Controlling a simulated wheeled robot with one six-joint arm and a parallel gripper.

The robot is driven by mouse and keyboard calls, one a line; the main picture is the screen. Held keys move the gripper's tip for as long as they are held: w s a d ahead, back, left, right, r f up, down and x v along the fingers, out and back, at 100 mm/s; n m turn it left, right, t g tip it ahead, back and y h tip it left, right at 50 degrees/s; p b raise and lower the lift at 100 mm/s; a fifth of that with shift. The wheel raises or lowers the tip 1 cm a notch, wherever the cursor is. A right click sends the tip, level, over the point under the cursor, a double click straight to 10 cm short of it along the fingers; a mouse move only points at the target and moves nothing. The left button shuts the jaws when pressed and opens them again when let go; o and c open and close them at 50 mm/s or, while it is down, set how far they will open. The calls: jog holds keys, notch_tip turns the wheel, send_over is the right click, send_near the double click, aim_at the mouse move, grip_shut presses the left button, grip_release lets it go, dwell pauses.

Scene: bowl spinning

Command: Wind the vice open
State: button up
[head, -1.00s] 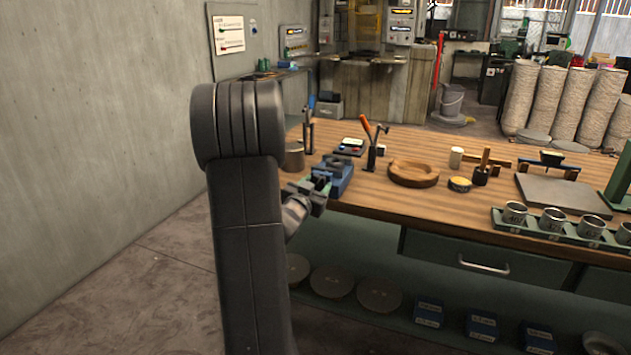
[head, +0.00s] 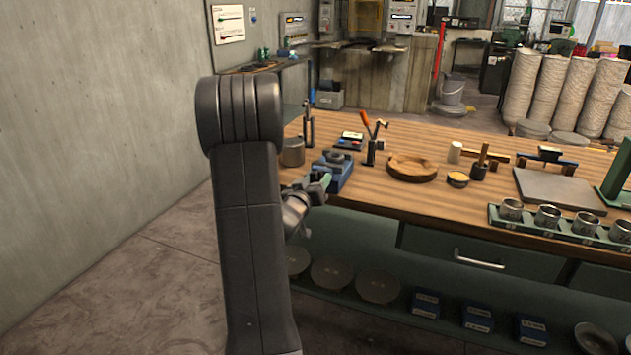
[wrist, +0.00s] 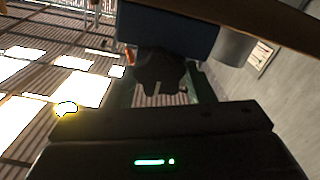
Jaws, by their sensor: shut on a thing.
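The blue vice (head: 340,176) stands at the bench's near left edge. My gripper (head: 318,188) is at the vice's near end, partly hidden behind my own arm. In the wrist view the blue vice body (wrist: 170,32) spans the top, with a dark lobed handle (wrist: 158,70) in front of it. My gripper's green-sided fingers (wrist: 160,92) lie on either side of this handle, and the gripper is shut on it. The vice's jaw gap is not clear in either view.
A grey cylinder (head: 292,152) stands just left of the vice. A tool stand (head: 371,145) and a round wooden ring (head: 412,168) are to its right. A concrete wall (head: 90,120) is at left.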

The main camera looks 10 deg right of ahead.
jog(key=shift+f, duration=0.15)
jog(key=o, duration=1)
jog(key=shift+c, duration=0.2)
jog(key=v, duration=1.4)
jog(key=shift+b, duration=0.45)
jog(key=shift+w, duration=0.15)
jog(key=p+x, duration=0.1)
jog(key=x, duration=1.3)
jog(key=shift+s+a, duration=0.1)
jog(key=shift+s, duration=0.1)
